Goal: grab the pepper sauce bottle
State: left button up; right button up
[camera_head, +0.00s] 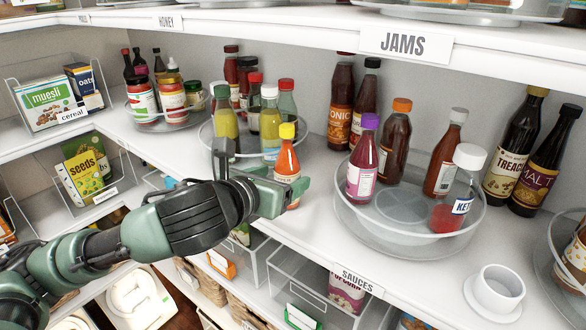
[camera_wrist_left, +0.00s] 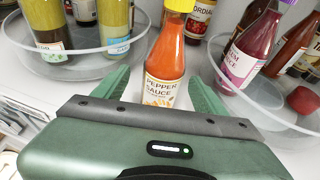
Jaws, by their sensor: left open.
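The pepper sauce bottle (camera_head: 287,160) is orange-red with a yellow cap and stands upright on the white shelf, between two clear turntables. My left gripper (camera_head: 258,178) reaches it from the left and front, with its jaws open. In the left wrist view the bottle (camera_wrist_left: 165,62) stands between the two green fingers of the gripper (camera_wrist_left: 158,92), its label facing the camera. A gap shows between each finger and the bottle. In the head view the gripper hides part of the bottle's lower left side. My right gripper is not in view.
A clear turntable (camera_head: 352,222) with several sauce bottles stands close on the right. Another turntable (camera_wrist_left: 100,68) with oil bottles stands close on the left. A white cup on a saucer (camera_head: 497,288) is at the front right. The upper JAMS shelf (camera_head: 300,25) hangs above.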

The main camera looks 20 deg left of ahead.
aim_at(293, 172)
pick_arm(q)
jog(key=p+x, duration=0.1)
jog(key=x, duration=0.1)
jog(key=shift+w+d+r+p, duration=0.1)
jog(key=shift+w+d+p, duration=0.1)
jog(key=shift+w+p, duration=0.1)
jog(key=x, duration=0.2)
jog(key=shift+w, duration=0.3)
jog(key=shift+w+f+p, duration=0.3)
jog(key=shift+w+f, duration=0.05)
jog(key=shift+f, duration=0.05)
jog(key=shift+s+r, duration=0.1)
jog(key=shift+s, duration=0.05)
jog(key=c, duration=0.7)
grip_shut()
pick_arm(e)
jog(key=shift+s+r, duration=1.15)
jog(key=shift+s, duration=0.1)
